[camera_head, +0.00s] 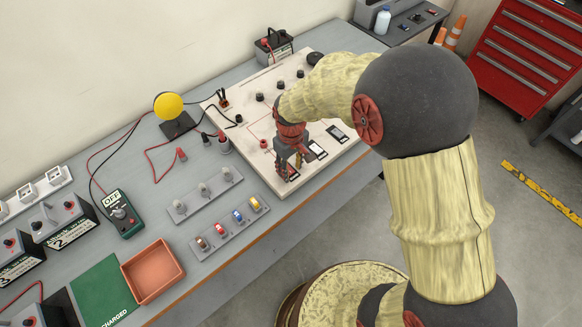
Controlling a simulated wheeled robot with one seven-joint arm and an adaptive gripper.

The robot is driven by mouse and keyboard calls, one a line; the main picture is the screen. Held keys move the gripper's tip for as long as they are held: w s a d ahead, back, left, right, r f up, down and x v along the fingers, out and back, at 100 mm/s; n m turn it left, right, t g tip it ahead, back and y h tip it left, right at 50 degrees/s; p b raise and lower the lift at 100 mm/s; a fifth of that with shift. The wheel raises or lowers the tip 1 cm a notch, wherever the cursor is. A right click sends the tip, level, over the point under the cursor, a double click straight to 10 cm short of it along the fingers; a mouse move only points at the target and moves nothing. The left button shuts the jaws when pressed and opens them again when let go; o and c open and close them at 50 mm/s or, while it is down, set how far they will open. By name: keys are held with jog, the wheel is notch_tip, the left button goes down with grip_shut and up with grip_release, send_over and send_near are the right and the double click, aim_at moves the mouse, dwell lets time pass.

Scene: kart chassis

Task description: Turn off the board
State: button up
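The board (262,157) is a pale panel on the grey workbench, with black knobs, red and black terminals, printed red lines and dark-and-white rocker-like parts (317,150) along its near side. My gripper (289,172) points down over the near left part of the board, left of these parts. A small red part shows at the fingertips; I cannot tell whether the fingers touch it or how far apart they are. My arm and gripper hide part of the board's middle and right.
An orange tray (153,271) and green mat (97,291) lie nearer. A battery (274,46) stands behind.

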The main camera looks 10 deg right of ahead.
jog(key=shift+c, duration=1.2)
grip_shut()
jog(key=shift+w+a+r+g+h+p, duration=0.1)
jog(key=shift+r+g+h+p, duration=0.2)
jog(key=shift+p, duration=0.7)
jog(key=shift+w+a+f+g+h+p, duration=0.15)
jog(key=shift+g+h+p, duration=0.35)
jog(key=shift+g+p, duration=0.6)
jog(key=shift+o, duration=0.9)
grip_release()
jog(key=shift+o, duration=0.4)
